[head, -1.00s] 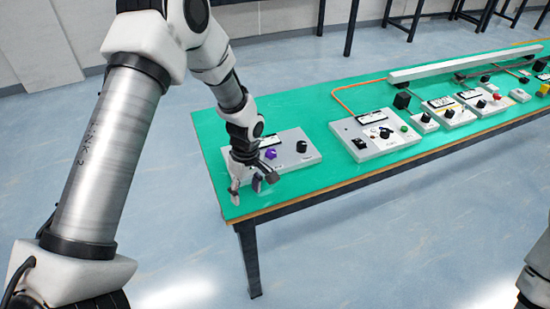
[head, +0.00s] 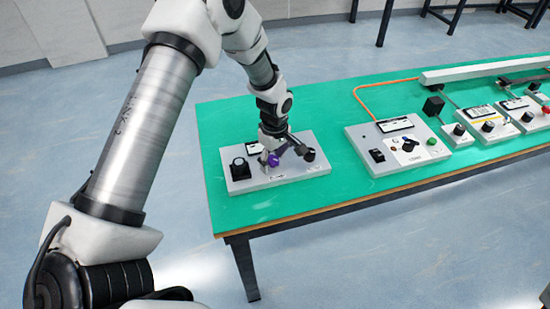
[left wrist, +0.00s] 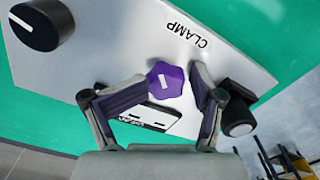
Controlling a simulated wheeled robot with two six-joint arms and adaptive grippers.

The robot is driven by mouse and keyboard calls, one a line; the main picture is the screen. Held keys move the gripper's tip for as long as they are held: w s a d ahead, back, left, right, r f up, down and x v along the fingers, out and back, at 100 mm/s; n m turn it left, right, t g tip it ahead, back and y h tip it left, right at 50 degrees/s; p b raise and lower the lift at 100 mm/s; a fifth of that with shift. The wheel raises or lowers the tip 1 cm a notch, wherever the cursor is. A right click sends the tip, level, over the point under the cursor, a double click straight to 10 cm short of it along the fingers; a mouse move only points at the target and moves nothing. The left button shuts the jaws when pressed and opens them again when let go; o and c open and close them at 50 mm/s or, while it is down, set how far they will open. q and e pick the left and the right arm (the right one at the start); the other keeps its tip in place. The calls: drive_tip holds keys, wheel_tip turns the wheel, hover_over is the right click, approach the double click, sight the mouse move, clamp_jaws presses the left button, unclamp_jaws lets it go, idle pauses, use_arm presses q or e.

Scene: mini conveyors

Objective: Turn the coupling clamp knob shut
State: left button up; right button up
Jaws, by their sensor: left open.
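The purple clamp knob (head: 273,159) sits on a light grey panel (head: 290,177) at the near left end of the green table. In the left wrist view the knob (left wrist: 166,79) is lobed, with a white mark, beside the printed word CLAMP. My left gripper (head: 281,155) is over the panel at the knob. My right gripper does not show.
On the same panel are a black knob (left wrist: 36,27) and a black round control (head: 239,168). A second panel (head: 398,160) with a black knob and green button stands to the right, with more panels beyond. Bare green table (head: 335,166) lies between them.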

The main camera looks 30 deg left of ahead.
use_arm(q)
drive_tip(key=shift+s+a+r, duration=0.1)
drive_tip(key=shift+s, duration=0.05)
drive_tip(key=shift+s+r, duration=0.15)
drive_tip(key=shift+s, duration=0.05)
drive_tip(key=c, duration=0.4)
drive_tip(key=shift+s+a+r, duration=0.1)
clamp_jaws()
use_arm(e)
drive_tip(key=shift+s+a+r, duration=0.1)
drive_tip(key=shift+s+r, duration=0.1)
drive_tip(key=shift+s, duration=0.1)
use_arm(q)
drive_tip(key=shift+r, duration=0.1)
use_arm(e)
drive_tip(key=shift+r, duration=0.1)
